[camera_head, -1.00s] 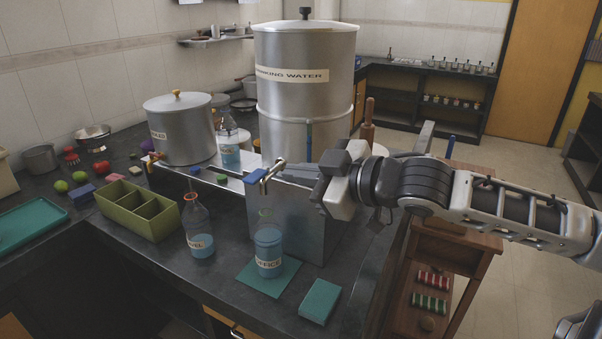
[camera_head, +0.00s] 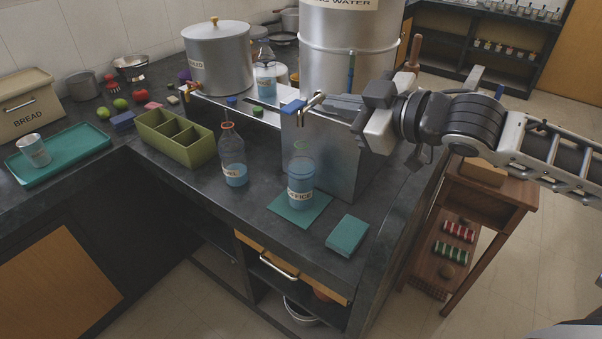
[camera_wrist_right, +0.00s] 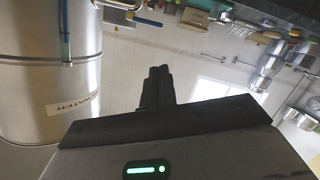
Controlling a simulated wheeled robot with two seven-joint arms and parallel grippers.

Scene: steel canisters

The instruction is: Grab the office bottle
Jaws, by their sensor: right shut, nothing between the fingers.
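The office bottle (camera_head: 301,180) is clear with blue liquid and a white label partly reading "OFFICE". It stands upright on a teal mat (camera_head: 314,212) near the counter's front edge. My right gripper (camera_head: 328,104) is shut and empty, above and a little right of the bottle, in front of the steel drinking-water canister (camera_head: 350,66). In the right wrist view its closed fingers (camera_wrist_right: 157,78) point away with the canister (camera_wrist_right: 50,80) on the left. The bottle does not show in that view. My left gripper is not in view.
Another blue-liquid bottle (camera_head: 233,160) stands left of the office bottle. A steel box (camera_head: 335,152) with a tap stands close behind it. A teal block (camera_head: 347,235) lies to its right. A green divided bin (camera_head: 175,140) is farther left.

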